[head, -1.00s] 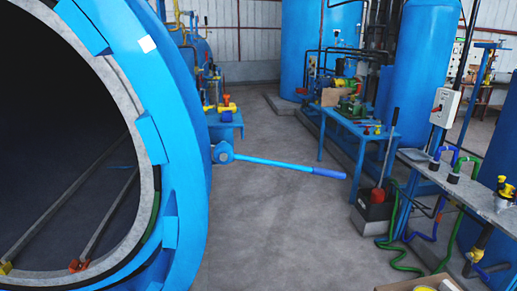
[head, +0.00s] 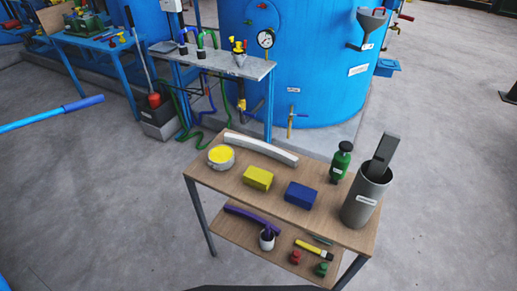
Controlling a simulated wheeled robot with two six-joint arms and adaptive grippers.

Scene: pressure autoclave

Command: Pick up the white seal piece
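The white seal piece (head: 262,149) is a long, slightly curved white strip. It lies along the back edge of the top shelf of a small wooden table (head: 208,183) in the head view. It rests behind a round tin with a yellow top (head: 221,157), a yellow block (head: 258,178) and a blue block (head: 300,194). Its whole length shows and nothing covers it. Neither of my grippers is in view.
A green bottle (head: 341,161) and a grey cylinder (head: 364,199) holding a dark flat bar stand at the table's right. The lower shelf holds a purple curved piece (head: 252,218) and small items. Behind stand a grey-topped bench (head: 215,62) and a blue tank (head: 300,85).

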